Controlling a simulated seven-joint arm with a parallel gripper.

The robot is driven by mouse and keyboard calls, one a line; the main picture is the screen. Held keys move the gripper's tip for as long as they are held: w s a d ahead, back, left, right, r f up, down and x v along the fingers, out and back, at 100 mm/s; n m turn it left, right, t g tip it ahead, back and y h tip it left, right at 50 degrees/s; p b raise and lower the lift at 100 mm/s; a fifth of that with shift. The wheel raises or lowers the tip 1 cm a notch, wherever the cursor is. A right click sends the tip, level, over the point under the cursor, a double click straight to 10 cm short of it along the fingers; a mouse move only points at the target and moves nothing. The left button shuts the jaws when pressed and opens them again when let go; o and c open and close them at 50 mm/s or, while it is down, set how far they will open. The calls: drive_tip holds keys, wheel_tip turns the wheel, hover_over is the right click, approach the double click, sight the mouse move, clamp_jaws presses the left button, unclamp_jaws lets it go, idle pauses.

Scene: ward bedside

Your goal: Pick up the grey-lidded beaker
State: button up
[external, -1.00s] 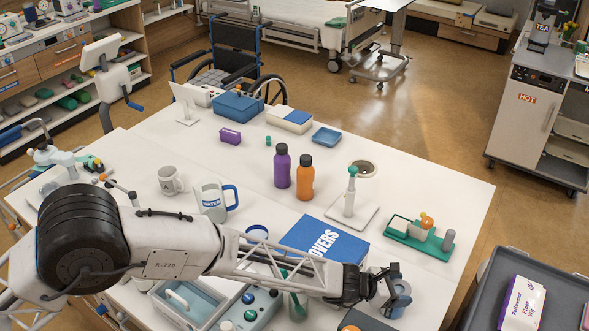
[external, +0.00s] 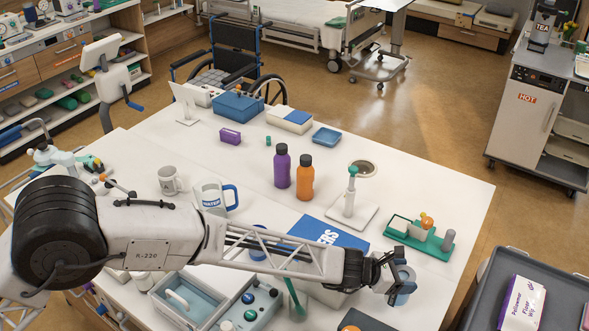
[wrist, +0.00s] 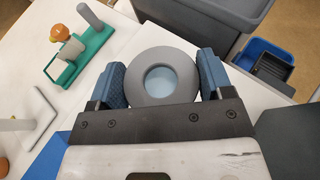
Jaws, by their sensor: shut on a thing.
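The grey-lidded beaker (external: 405,286) is at the front right of the white table in the external view, partly behind my gripper (external: 392,275). In the wrist view, its round grey lid (wrist: 143,88) has a pale blue centre and sits between the two blue finger pads of my gripper (wrist: 161,80). The pads press on the beaker from both sides, and my gripper is shut on it. The beaker looks upright. Its base is hard to make out, so the gap to the table cannot be told exactly.
A blue-topped box (external: 325,234) lies left of the beaker, partly behind my arm. A green rack (external: 418,240) and a white stand (external: 352,212) are behind it. A grey cart (external: 498,275) stands to the right, past the table edge. Bare tabletop lies between the beaker and that edge.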

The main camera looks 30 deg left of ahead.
drive_tip(key=shift+r, duration=2)
